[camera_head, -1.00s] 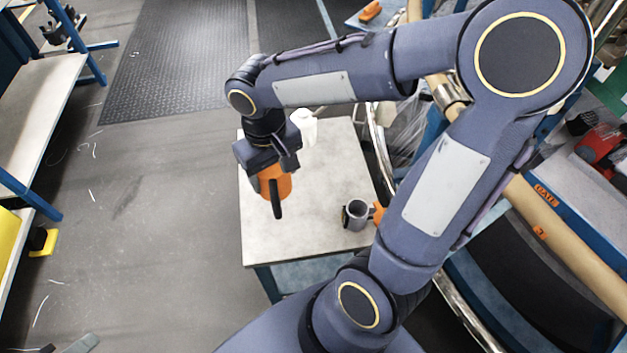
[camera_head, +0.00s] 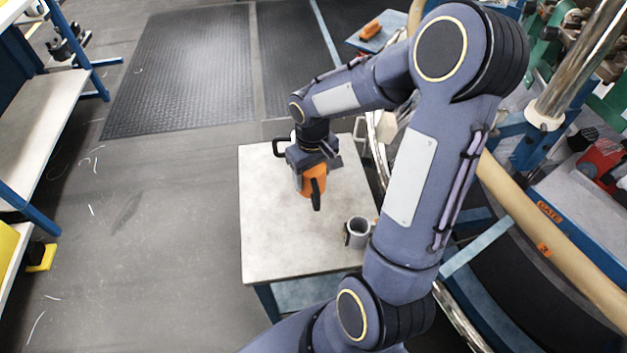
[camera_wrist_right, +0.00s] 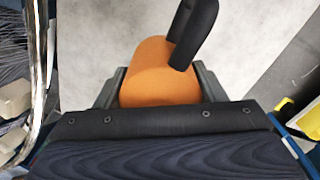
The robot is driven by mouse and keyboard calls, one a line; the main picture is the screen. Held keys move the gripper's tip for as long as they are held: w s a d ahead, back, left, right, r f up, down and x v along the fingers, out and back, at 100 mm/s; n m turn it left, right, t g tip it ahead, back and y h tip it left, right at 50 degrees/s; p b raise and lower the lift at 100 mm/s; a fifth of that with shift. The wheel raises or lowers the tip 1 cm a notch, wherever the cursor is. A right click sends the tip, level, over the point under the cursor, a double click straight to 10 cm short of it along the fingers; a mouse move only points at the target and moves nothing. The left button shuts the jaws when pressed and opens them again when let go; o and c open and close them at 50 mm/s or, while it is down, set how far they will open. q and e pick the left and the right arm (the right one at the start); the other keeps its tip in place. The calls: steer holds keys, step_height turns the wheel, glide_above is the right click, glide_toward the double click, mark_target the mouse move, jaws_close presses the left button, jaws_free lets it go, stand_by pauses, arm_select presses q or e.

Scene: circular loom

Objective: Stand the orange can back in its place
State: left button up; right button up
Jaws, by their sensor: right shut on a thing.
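The orange can (camera_head: 314,181) with a black handle hangs under my right gripper (camera_head: 311,168) in the head view, over the small pale-topped table (camera_head: 270,235). My right gripper is shut on it. In the right wrist view the can (camera_wrist_right: 158,75) sits between the two dark fingers, with its black handle reaching up and right. The can's top is hidden by the gripper in the head view. Whether its base touches the table I cannot tell. My left gripper is not in view.
A grey mug-like can (camera_head: 357,231) with a dark handle stands at the table's right edge. The table's front and left are clear. Chrome tubing and the loom's machinery stand on the right.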

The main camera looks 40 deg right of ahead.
steer(key=f, duration=0.3)
steer(key=shift+w+d+f, duration=0.1)
steer(key=shift+d+f, duration=0.15)
steer(key=shift+f+b, duration=0.15)
steer(key=shift+b, duration=0.25)
steer(key=o, duration=1.8)
steer(key=shift+o, duration=0.2)
